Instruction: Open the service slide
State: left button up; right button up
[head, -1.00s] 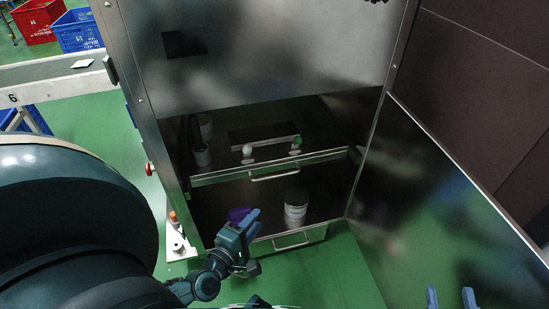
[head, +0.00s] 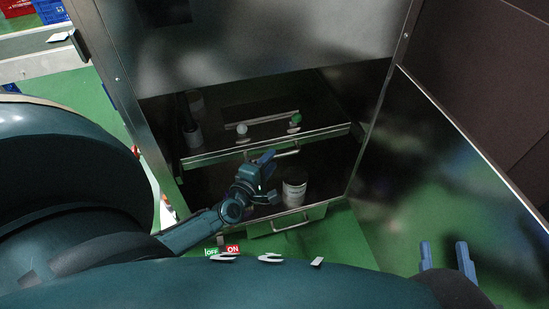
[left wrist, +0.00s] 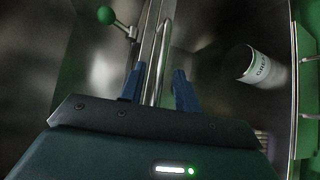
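Inside the open cabinet are an upper slide (head: 210,157) with a bar handle (head: 289,153) and a lower slide (head: 317,214) with its own bar handle (head: 291,223). No label shows which one is the service slide. My left gripper (head: 270,165) is at the upper handle, partly covering it. In the left wrist view, its two fingers (left wrist: 158,84) are apart and the handle (left wrist: 161,62) runs up between them; I cannot tell whether they touch it. My right gripper (head: 445,255) is open and empty at the lower right, in front of the door.
A white knob (head: 241,129) and a green knob (head: 296,119) stand on the upper slide. A white jar (head: 294,191) stands on the lower slide, close to my left gripper. The cabinet door (head: 445,180) stands open at the right. Green floor lies in front.

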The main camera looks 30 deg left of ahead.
pick_arm(q)
jog(key=shift+w+a+f, duration=0.1)
jog(key=shift+w+f, duration=0.05)
jog(key=shift+w, duration=0.65)
jog(key=shift+w+f, duration=0.1)
jog(key=shift+w, duration=0.7)
grip_shut()
